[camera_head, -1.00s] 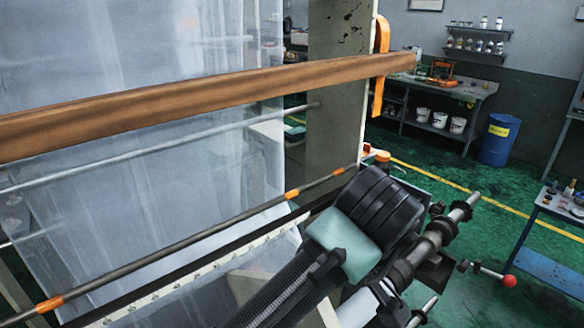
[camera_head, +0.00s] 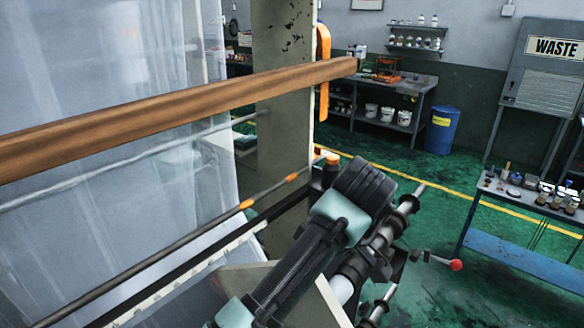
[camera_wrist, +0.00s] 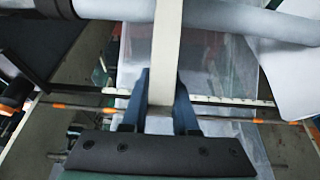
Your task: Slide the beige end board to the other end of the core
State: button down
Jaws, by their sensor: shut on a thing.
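In the wrist view my gripper (camera_wrist: 160,112) is shut on the beige end board (camera_wrist: 168,48). The board shows edge-on as a narrow pale strip running up between the two dark blue fingers. The pale grey core (camera_wrist: 235,20) runs sideways across the top of the wrist view, on both sides of the board, and the board crosses in front of it. The board's far part is cut off by the top edge. In the head view my arm stands in the lower middle, and my gripper cannot be made out there.
A long brown beam (camera_head: 170,110) crosses the head view at the left, before hanging clear film (camera_head: 95,60). A dark rod with orange bands (camera_head: 150,248) runs below it. A shaft with a red-knobbed handle (camera_head: 455,265) is right of my arm. A blue-shelved table (camera_head: 520,260) stands farther right.

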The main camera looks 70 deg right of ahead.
jog(key=shift+s+d+f, duration=0.25)
jog(key=s+d+p, duration=0.3)
jog(key=s+d, duration=0.1)
jog(key=d, duration=0.9)
dwell(0.7)
jog(key=shift+s, duration=0.1)
jog(key=shift+s+d, duration=0.3)
jog(key=shift+d, duration=0.55)
